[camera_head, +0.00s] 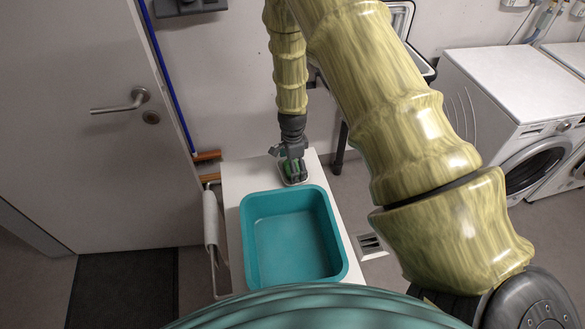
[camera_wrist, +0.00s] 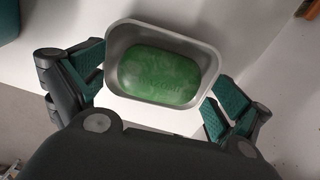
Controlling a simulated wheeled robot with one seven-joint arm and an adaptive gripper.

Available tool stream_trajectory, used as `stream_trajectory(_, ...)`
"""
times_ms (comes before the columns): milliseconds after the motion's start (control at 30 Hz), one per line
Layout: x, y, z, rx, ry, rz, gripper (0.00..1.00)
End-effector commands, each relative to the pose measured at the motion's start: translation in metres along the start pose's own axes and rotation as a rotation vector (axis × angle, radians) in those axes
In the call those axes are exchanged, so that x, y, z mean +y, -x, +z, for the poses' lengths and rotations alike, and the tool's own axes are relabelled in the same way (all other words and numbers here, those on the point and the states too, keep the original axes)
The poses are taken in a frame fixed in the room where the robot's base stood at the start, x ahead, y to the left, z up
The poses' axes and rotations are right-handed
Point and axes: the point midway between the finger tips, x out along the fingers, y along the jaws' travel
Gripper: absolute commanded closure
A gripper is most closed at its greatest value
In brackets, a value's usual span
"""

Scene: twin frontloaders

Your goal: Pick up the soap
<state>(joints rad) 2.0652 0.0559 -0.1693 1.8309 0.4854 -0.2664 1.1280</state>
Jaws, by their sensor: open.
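A green bar of soap (camera_wrist: 160,78) lies in a small grey dish (camera_wrist: 118,38) in the wrist view. The dish stands on a white surface. My gripper (camera_wrist: 156,92) is open, with one green-padded finger on each side of the dish. The fingers look apart from the soap. In the head view my gripper (camera_head: 293,172) points down over the far part of the white cabinet top (camera_head: 238,180). There the soap and dish are mostly hidden behind it.
A teal basin (camera_head: 290,250) stands on the same cabinet top, close to the gripper on the near side. A paper roll (camera_head: 210,218) hangs at the cabinet's left. White washing machines (camera_head: 515,85) stand at the right, a door (camera_head: 90,110) at the left.

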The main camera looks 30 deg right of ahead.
Motion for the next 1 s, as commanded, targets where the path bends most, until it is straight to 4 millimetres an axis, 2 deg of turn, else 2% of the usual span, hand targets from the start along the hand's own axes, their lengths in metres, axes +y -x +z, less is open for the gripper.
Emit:
stream_trajectory(200, 0.000, 0.000, 0.000, 0.000, 0.000, 0.000, 0.00)
stream_trajectory(467, 0.000, 0.000, 0.000, 0.000, 0.000, 0.000, 0.47)
stream_trajectory(800, 0.000, 0.001, 0.000, 0.000, 0.000, -0.001, 0.49)
stream_trajectory(1000, -0.001, 0.015, 0.000, 0.001, 0.001, -0.001, 0.49)
